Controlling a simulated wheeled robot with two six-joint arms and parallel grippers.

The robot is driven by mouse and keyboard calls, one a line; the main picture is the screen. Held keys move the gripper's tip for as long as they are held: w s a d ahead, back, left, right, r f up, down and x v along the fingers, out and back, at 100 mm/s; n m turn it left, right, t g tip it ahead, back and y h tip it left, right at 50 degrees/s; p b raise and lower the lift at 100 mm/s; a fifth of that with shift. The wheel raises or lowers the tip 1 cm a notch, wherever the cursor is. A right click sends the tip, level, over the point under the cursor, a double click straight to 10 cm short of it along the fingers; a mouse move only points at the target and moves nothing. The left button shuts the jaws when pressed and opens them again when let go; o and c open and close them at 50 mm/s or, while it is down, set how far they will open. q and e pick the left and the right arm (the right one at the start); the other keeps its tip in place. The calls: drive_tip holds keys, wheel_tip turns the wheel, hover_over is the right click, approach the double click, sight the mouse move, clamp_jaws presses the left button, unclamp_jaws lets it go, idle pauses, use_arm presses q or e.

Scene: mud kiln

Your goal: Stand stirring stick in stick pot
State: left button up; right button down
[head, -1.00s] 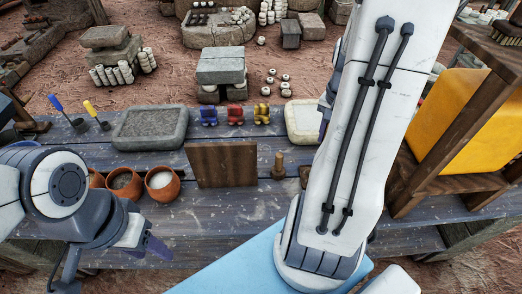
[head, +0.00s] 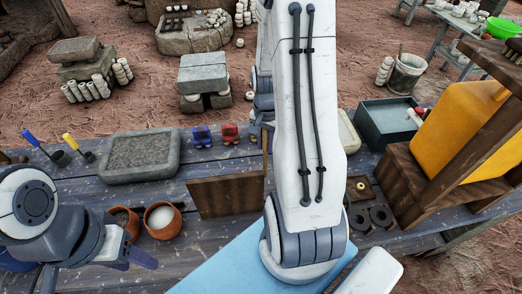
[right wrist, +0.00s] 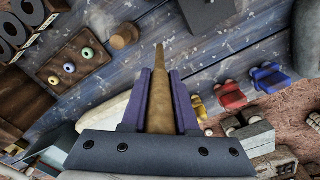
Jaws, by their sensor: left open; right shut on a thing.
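In the right wrist view my right gripper (right wrist: 161,105) is shut on a tan, tapered wooden stick (right wrist: 159,92), which looks like the stirring stick. Its narrow end points away from the palm, over the bench. In the head view my right arm hides this gripper and the stick. My left gripper (head: 142,257) is open and empty, low at the left near the bench's front. I cannot tell for certain which vessel is the stick pot; two small dark cups (head: 60,158) hold blue- and yellow-handled tools, and a round clay pot (head: 162,222) holds white stuff.
A stone slab (head: 141,157) and an upright wooden board (head: 226,196) stand on the bench. Blue (head: 202,136) and red (head: 230,133) toy-like figures sit behind.

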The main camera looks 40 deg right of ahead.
sight(266, 154)
drive_tip(key=shift+w+a+f, duration=0.35)
drive_tip(key=shift+w+f, duration=0.05)
drive_tip(key=shift+f, duration=0.05)
wheel_tip(266, 154, down, 4)
drive_tip(key=shift+r+p, duration=0.1)
drive_tip(key=shift+p, duration=0.45)
drive_tip(key=c, duration=0.7)
unclamp_jaws()
